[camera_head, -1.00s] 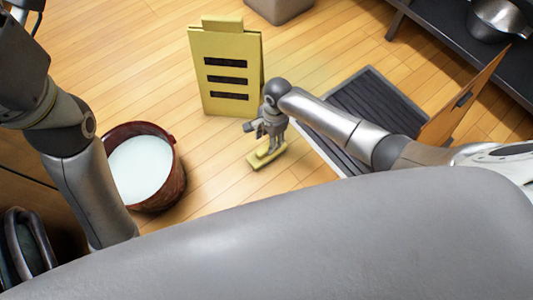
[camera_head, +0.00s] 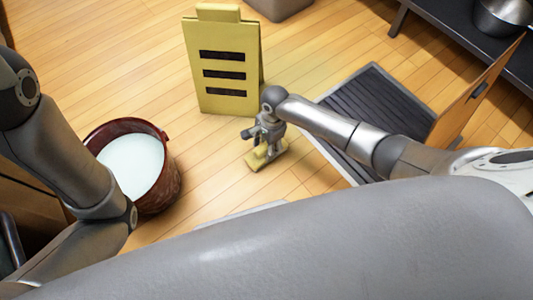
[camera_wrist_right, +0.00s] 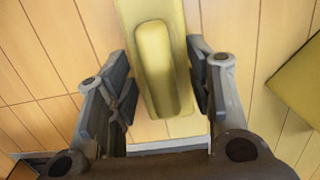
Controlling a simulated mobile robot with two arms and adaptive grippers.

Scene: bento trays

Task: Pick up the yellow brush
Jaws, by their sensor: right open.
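The yellow brush (camera_head: 265,158) lies on the wooden floor below my right gripper (camera_head: 266,150). In the right wrist view the brush (camera_wrist_right: 154,55) has a flat yellow base with a raised, rounded yellow block along it. My right gripper (camera_wrist_right: 163,100) is open, with one finger on each side of the brush and a gap between each finger and the brush. The gripper hides part of the brush in the head view. My left arm shows at the left edge of the head view, but its gripper is out of sight.
A yellow floor sign (camera_head: 223,100) stands behind the brush. A dark red bucket (camera_head: 168,182) with pale liquid is to the left. A dark ribbed mat (camera_head: 375,105) and a wooden panel (camera_head: 462,105) are to the right. A dark shelf (camera_head: 450,20) holds a metal pot (camera_head: 500,17).

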